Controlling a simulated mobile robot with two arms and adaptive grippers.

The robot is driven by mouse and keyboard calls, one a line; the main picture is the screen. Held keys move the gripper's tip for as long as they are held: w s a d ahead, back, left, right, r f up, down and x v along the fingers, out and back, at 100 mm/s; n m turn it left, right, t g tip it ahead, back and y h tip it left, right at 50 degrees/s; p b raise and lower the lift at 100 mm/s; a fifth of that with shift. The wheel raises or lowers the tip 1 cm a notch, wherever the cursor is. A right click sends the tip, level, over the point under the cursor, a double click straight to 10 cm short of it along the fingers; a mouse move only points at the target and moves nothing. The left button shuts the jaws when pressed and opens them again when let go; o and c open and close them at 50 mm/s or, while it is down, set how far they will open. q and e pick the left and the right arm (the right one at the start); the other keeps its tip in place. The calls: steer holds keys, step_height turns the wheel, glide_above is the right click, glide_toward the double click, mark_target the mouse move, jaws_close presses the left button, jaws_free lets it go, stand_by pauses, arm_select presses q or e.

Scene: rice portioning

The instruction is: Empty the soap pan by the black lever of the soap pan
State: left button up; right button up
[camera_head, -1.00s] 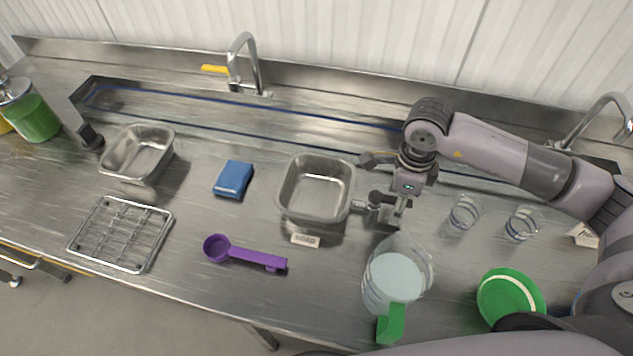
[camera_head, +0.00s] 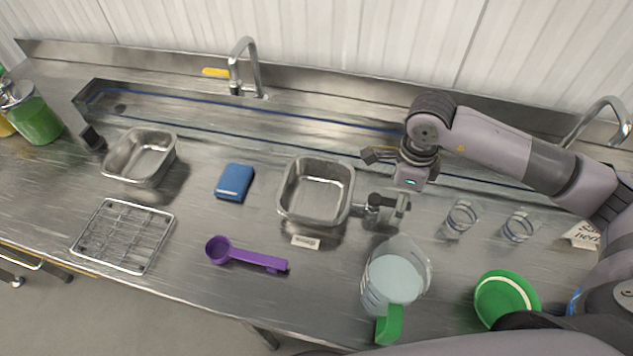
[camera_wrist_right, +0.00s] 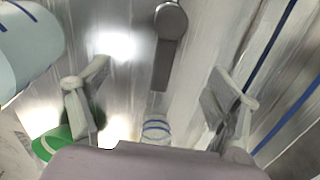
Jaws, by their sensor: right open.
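The soap pan (camera_head: 315,213) is a rectangular metal pan in the middle of the counter in the head view, upright, with bare-looking metal inside. A small white label (camera_head: 305,242) is in front of it. Its dark lever (camera_head: 374,205) sticks out to the right; in the wrist view the lever (camera_wrist_right: 166,55) shows at top centre, with a rounded end. My right gripper (camera_head: 387,180) is open at the lever, and it shows in the wrist view (camera_wrist_right: 155,100) with its fingers wide apart on either side of the lever's line. I cannot tell whether they touch it. My left gripper is out of view.
A measuring jug (camera_head: 395,282) with a green handle stands close in front of my right gripper. Two glasses (camera_head: 460,218) and a green bowl (camera_head: 505,298) are to the right. A purple scoop (camera_head: 245,256), blue sponge (camera_head: 234,182), second pan (camera_head: 140,158) and wire rack (camera_head: 123,236) lie left.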

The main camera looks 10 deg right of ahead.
steer(key=shift+r+p, duration=1.25)
steer(key=shift+r, duration=1.55)
steer(key=shift+s+f, duration=0.1)
